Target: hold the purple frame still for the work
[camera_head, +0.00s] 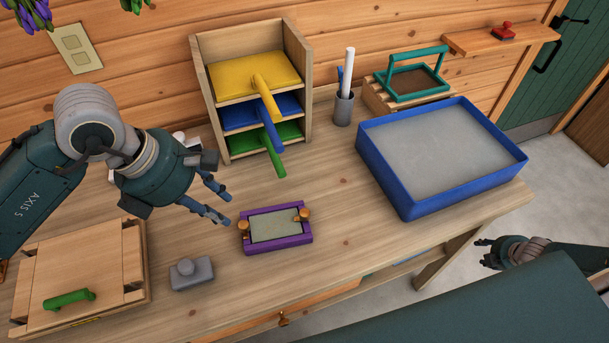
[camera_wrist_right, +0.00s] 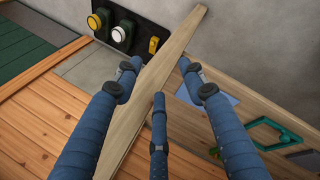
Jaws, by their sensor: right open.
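The purple frame (camera_head: 280,245) lies flat on the wooden workbench, with a grey sheet inside it and a wooden knob at each end. My left gripper (camera_head: 223,206) is open and empty, above the bench to the upper left of the frame and apart from it. My right gripper (camera_head: 484,254) is off the bench's right front side, well away from the frame. In the right wrist view its blue fingers (camera_wrist_right: 160,75) are spread with nothing between them. The purple frame does not show in that view.
A blue-walled tray (camera_head: 465,190) stands right of the frame. A shelf (camera_head: 210,75) with yellow, blue and green scoops stands behind. A grey block (camera_head: 192,273) and a wooden box (camera_head: 75,265) with a green handle are at left.

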